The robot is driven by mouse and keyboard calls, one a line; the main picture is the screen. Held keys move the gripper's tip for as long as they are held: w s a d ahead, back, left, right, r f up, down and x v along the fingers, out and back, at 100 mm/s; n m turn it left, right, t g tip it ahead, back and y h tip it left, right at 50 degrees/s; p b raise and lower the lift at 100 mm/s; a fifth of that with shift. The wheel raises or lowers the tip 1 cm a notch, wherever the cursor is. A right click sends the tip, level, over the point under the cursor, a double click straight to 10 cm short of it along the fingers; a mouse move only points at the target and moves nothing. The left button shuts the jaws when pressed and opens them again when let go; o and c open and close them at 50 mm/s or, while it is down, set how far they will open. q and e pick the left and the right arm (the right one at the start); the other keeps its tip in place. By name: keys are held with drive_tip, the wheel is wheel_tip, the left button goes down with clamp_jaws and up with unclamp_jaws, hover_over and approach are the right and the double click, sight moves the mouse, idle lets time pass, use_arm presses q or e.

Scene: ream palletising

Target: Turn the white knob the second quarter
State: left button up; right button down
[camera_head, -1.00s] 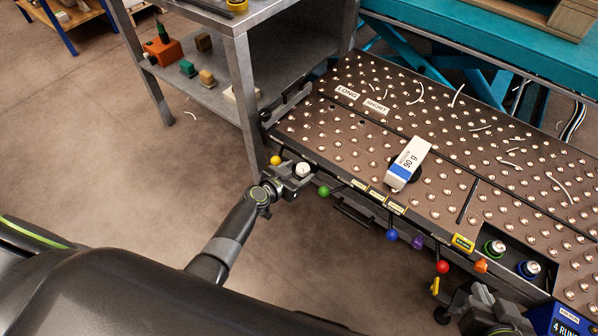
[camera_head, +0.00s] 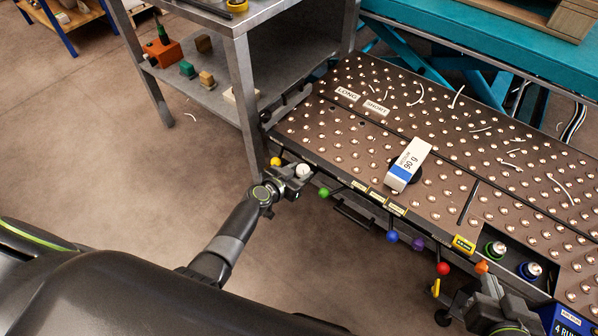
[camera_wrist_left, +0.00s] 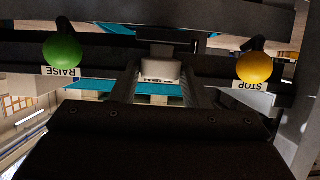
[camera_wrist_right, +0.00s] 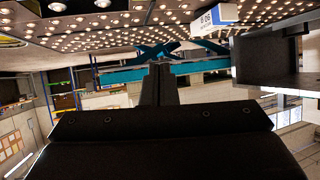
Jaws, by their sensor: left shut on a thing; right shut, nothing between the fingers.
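The white knob (camera_head: 303,170) sits at the front edge of the ball table, between a yellow ball (camera_head: 276,161) and a green ball (camera_head: 324,192). In the left wrist view the knob (camera_wrist_left: 160,70) shows between my fingers, with small upside-down lettering on it. My left gripper (camera_head: 294,176) is shut on the white knob. My right gripper (camera_head: 484,290) is shut and empty near the front right of the table. In the right wrist view its fingers (camera_wrist_right: 160,85) are together.
The ball table (camera_head: 340,135) carries a ream packet (camera_head: 408,165). Blue (camera_head: 392,236), purple (camera_head: 418,243), red (camera_head: 443,268) and orange balls line its front edge. A grey shelf trolley (camera_head: 240,60) stands at the back left. The floor at left is clear.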

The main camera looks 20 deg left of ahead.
use_arm(q)
drive_tip(key=n+y+p, duration=0.3)
drive_tip(key=shift+d+r+t, duration=0.2)
drive_tip(key=shift+d+t, duration=0.05)
drive_tip(key=shift+t, duration=0.05)
drive_tip(key=shift+d+n+y+p, duration=0.1)
drive_tip(key=shift+n+y+p, duration=0.6)
drive_tip(key=shift+y+p, duration=0.4)
drive_tip(key=shift+d+f+n+y+p, duration=0.15)
drive_tip(key=shift+n+y+p, duration=0.65)
drive_tip(key=shift+y, duration=0.1)
use_arm(e)
drive_tip(key=s+a+f+g, duration=0.1)
drive_tip(key=s+f+g, duration=0.9)
drive_tip(key=s+f, duration=0.2)
drive_tip(key=shift+s+f+y, duration=0.3)
drive_tip(key=shift+f+y, duration=0.1)
drive_tip(key=shift+f, duration=0.05)
use_arm(q)
drive_tip(key=o, duration=1)
use_arm(e)
drive_tip(key=shift+w, duration=0.1)
